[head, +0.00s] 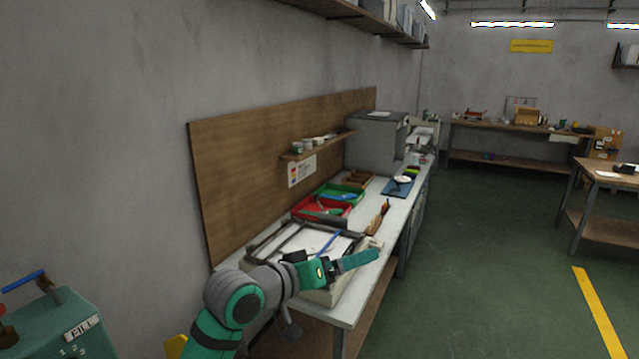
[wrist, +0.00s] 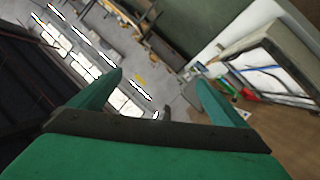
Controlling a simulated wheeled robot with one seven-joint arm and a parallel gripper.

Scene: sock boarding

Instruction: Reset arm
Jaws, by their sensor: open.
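My green gripper (head: 355,261) is held out over the near end of the long workbench (head: 350,311), in front of a framed white board or tray. In the wrist view my gripper (wrist: 160,92) shows two green fingers spread apart with nothing between them. The wrist view looks out across the room at a strong tilt. My grey and green arm reaches in from the bottom of the head view.
The framed white tray (head: 273,240), with a blue stick, lies close by my arm. Red (head: 322,208) and green (head: 338,194) trays and a grey cabinet (head: 376,141) stand farther along. A teal machine (head: 62,325) is lower left.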

